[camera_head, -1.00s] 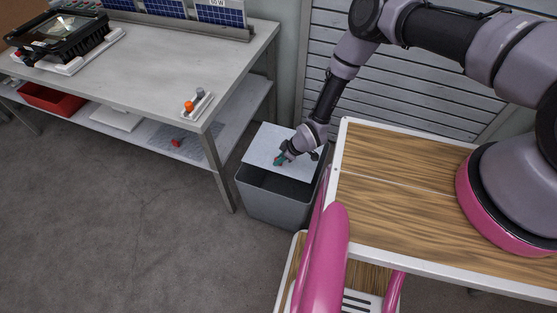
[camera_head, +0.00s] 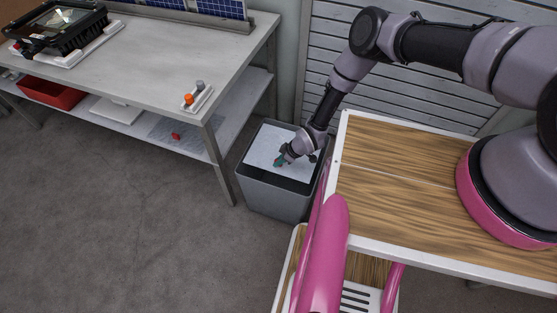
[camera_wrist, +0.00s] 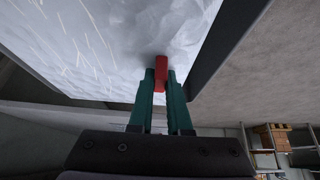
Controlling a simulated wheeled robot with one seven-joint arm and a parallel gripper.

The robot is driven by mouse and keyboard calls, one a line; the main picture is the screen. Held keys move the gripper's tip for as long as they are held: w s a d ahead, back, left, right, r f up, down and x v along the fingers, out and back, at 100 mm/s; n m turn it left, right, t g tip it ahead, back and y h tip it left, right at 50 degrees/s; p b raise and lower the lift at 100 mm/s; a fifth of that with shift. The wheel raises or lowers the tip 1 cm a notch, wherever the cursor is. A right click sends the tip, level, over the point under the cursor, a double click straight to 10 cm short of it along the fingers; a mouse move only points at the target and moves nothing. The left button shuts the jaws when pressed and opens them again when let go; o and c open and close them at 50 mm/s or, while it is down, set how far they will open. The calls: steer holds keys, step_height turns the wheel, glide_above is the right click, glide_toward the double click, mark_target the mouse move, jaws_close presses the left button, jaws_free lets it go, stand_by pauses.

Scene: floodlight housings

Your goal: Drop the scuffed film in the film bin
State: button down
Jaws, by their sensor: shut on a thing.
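The scuffed film (camera_head: 262,150) is a pale sheet inside the outline of the grey film bin's (camera_head: 272,198) open top. My gripper (camera_head: 280,162) is at the sheet's near right part. In the wrist view, the film (camera_wrist: 110,35) shows light scratch lines, and a red tab (camera_wrist: 161,66) on it sits between my two teal fingers (camera_wrist: 161,84). The gripper is shut on this tab. How far the film lies below the rim is hard to tell. The bin's floor is hidden behind the film.
A grey workbench (camera_head: 140,65) stands at left, with a floodlight housing (camera_head: 62,28) and an orange-and-grey pair of knobs (camera_head: 193,95). Its lower shelf holds a red tray (camera_head: 50,93) and a small red piece (camera_head: 176,136). A slatted shutter (camera_head: 420,85) is behind.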

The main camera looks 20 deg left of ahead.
steer(key=c, duration=0.8)
jaws_free()
steer(key=shift+r, duration=0.1)
steer(key=v, duration=1)
steer(key=shift+d+r, duration=0.2)
steer(key=shift+r, duration=0.05)
